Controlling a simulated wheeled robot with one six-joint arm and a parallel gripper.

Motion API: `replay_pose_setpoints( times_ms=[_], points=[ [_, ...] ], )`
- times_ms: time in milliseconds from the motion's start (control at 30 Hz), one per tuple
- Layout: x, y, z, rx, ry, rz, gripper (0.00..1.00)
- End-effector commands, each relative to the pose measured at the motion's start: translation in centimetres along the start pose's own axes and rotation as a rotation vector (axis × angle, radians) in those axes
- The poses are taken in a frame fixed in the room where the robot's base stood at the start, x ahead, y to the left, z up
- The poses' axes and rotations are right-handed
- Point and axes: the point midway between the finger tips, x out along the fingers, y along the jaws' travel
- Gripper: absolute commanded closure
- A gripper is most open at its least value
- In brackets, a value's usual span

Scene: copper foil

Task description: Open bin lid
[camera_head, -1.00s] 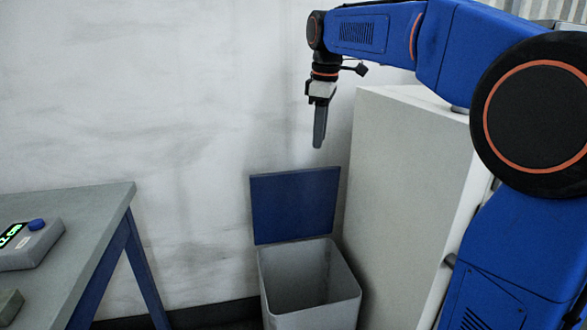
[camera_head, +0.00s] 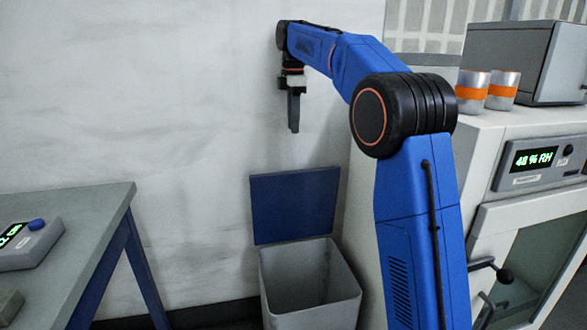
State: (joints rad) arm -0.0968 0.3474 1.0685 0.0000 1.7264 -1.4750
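The bin (camera_head: 311,304) is a grey, square-mouthed box on the floor against the wall. Its blue lid (camera_head: 294,205) stands upright at the back of the rim, so the mouth is open and the bin's inside shows empty as far as I can see. My gripper (camera_head: 293,129) points down in the air above the lid, apart from it and from the bin. Its fingers show side-on as one dark shape, so I cannot tell whether they are open or shut. Nothing visible hangs from it.
A grey table (camera_head: 75,235) with blue legs stands at left, holding a device (camera_head: 30,245) with a green display. A white cabinet (camera_head: 525,130) stands at right behind my arm, with two orange-banded cups (camera_head: 487,90) and a grey box (camera_head: 525,62) on top.

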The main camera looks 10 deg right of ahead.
Motion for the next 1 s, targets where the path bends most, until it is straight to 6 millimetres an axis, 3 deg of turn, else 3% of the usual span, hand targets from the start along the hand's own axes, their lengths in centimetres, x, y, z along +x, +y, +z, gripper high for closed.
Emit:
replay_pose_setpoints(
  times_ms=[700,1000],
  points=[
    [12.4,-0.1,0.0,0.002,0.0,-0.002,0.72],
    [15.6,-0.1,0.0,0.002,0.0,0.0,0.72]
  ],
)
